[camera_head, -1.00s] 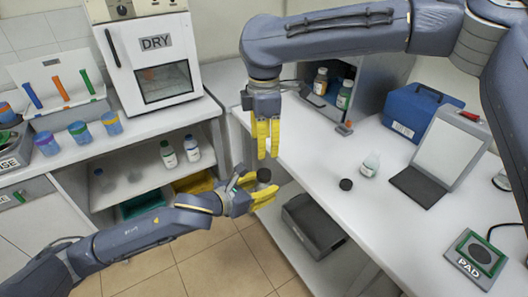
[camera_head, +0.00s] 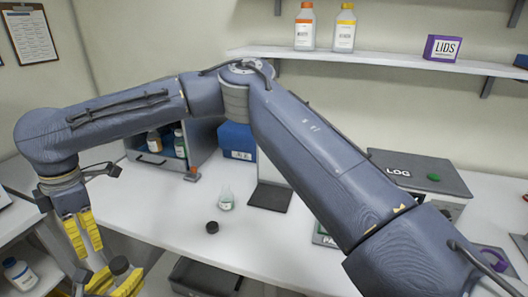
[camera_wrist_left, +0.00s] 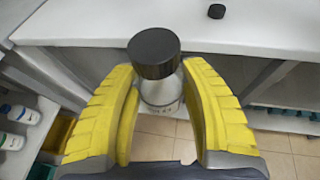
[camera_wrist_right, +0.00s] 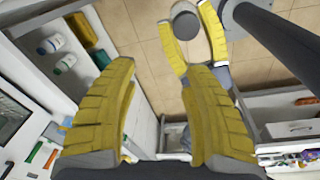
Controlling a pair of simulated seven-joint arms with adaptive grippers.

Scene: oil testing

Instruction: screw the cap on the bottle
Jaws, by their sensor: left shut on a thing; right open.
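My left gripper (camera_head: 116,282) is shut on a bottle (camera_wrist_left: 162,97) with a pale label, held upright in front of the bench. A dark cap (camera_wrist_left: 154,52) sits on top of this bottle; how tight it is I cannot tell. The bottle's cap also shows in the right wrist view (camera_wrist_right: 185,22). My right gripper (camera_head: 83,234) is open and empty, pointing down, just left of and above my left gripper in the head view.
A dark pad (camera_head: 270,196) and an open cabinet (camera_head: 160,158) with bottles stand behind on the bench. A blue box (camera_head: 237,140) is beside the cabinet. A wall shelf (camera_head: 380,58) carries more bottles. White bottles (camera_wrist_right: 58,54) stand on a lower shelf. The bench front is mostly clear.

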